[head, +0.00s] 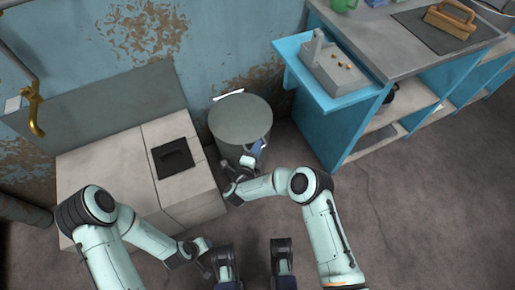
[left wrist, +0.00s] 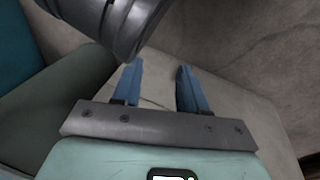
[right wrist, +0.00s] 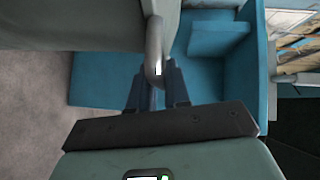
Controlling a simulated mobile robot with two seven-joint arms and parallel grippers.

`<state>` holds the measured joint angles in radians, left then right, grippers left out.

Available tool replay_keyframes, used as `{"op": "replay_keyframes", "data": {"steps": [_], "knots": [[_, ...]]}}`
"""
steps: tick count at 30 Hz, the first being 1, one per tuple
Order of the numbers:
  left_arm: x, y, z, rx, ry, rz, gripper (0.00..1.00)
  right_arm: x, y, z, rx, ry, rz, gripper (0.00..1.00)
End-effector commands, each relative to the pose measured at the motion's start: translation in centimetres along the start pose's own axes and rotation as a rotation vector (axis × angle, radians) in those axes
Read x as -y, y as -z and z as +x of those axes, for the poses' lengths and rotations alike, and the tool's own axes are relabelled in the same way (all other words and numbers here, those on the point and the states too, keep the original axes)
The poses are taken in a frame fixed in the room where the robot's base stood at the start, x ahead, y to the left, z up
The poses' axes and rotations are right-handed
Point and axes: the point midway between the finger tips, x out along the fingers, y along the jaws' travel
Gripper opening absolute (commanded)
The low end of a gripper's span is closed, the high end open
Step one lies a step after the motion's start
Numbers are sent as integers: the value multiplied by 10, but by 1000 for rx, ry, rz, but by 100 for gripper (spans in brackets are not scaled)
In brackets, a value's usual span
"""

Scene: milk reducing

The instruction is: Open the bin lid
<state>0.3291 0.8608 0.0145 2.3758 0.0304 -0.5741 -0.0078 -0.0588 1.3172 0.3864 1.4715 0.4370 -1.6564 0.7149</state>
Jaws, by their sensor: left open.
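The grey round bin (head: 241,152) stands against the wall in the head view. Its flat lid (head: 240,117) lies on top, closed. My right gripper (head: 257,149) is at the front rim of the bin. In the right wrist view my right gripper's blue fingers (right wrist: 156,82) are on both sides of a grey curved handle (right wrist: 154,45) and appear shut on it. The handle's contact with the fingers is partly hidden. My left gripper (left wrist: 158,78) is open and empty in the left wrist view; its fingertips are not clear in the head view.
A concrete block with a dark square inset (head: 174,157) stands left of the bin. A blue shelf unit (head: 345,125) with a grey box (head: 335,70) on it stands to the right. The floor (head: 410,200) at the right front is clear.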

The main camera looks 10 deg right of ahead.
Motion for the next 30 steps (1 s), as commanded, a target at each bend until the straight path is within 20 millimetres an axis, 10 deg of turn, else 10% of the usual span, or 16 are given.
{"op": "replay_keyframes", "data": {"steps": [12,30], "knots": [[-20,17,-24,-54,-33,18,43,25,2,-3,0,-41,-40,0],[-37,-82,-101,252,-42,45,43,142,-6,4,0,-173,-173,0]]}}
